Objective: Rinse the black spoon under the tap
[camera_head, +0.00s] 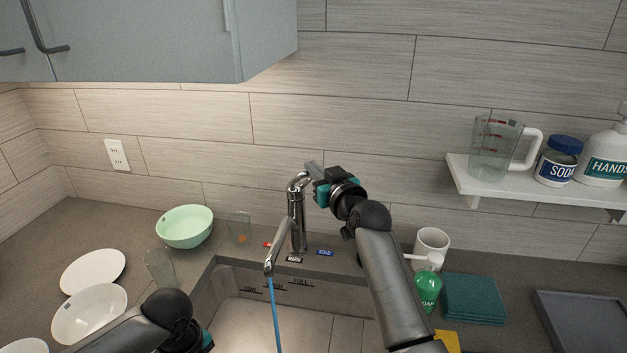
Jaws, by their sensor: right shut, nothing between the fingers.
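The chrome tap (296,218) stands at the back of the sink (232,259), and a blue stream of water (275,315) runs from its spout. My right gripper (314,170) is shut and empty beside the top of the tap, close to its lever. I cannot tell whether it touches the lever. My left arm comes in at the bottom left, and only the start of my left gripper (203,338) shows at the bottom edge; its fingers are out of the picture. The black spoon is not in view.
A green bowl (184,226), glasses and white plates (92,270) stand left of the sink. A white mug (431,246), green soap bottle (427,288) and teal cloth (473,298) lie right. A shelf (520,188) holds a jug and bottles. A cabinet (150,40) hangs upper left.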

